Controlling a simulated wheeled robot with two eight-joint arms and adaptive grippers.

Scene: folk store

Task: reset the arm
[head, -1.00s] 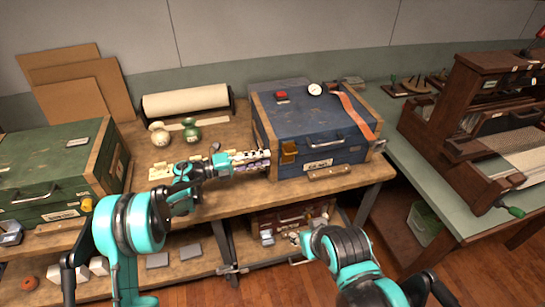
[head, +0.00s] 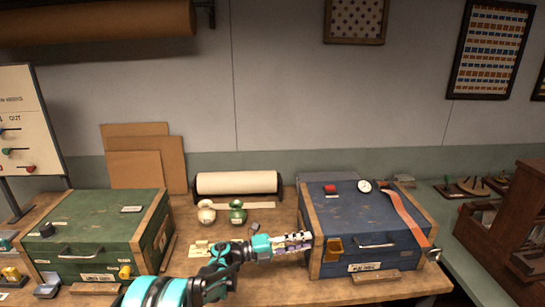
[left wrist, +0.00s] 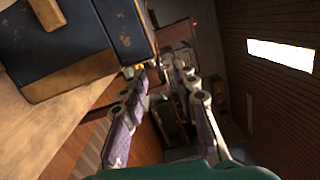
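My left arm comes in from the bottom left in the head view. My left gripper (head: 293,242) is stretched to the right, in front of the left side of the blue chest (head: 368,225). In the left wrist view, its two fingers stand apart with nothing between them (left wrist: 163,80). The blue chest also shows at the upper left of the left wrist view (left wrist: 75,45), beside the fingers. I cannot tell if the gripper touches the chest. My right arm and gripper are in neither view.
A green chest (head: 90,229) stands on the wooden bench at the left. Two small vases, one cream (head: 206,212) and one green (head: 237,211), stand before a paper roll (head: 237,183). A dark wooden rack (head: 505,235) stands at the right. The wall above is clear near the arm.

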